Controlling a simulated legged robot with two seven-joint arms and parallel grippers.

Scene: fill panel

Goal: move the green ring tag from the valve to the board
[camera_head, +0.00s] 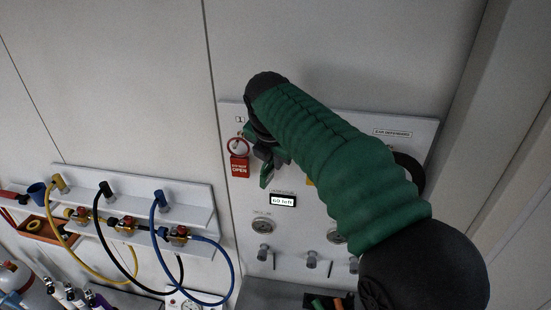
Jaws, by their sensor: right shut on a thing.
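My right arm reaches in from the lower right across the white wall panel. My right gripper (262,152) is at the panel's upper left, beside a red tag. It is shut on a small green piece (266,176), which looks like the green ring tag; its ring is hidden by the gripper. The red tag (239,166), marked "DO NOT OPEN", hangs on a red ring below the number 1 on the panel (228,112). Brass valves with red parts (180,234) sit on the hose rack at left. My left gripper is not in view.
The hose rack (190,192) carries yellow, black and blue hoses that loop down. A small display (283,200) and a round gauge or port (263,225) are on the panel below my gripper. An orange tray (38,229) is at far left. My arm hides much of the panel.

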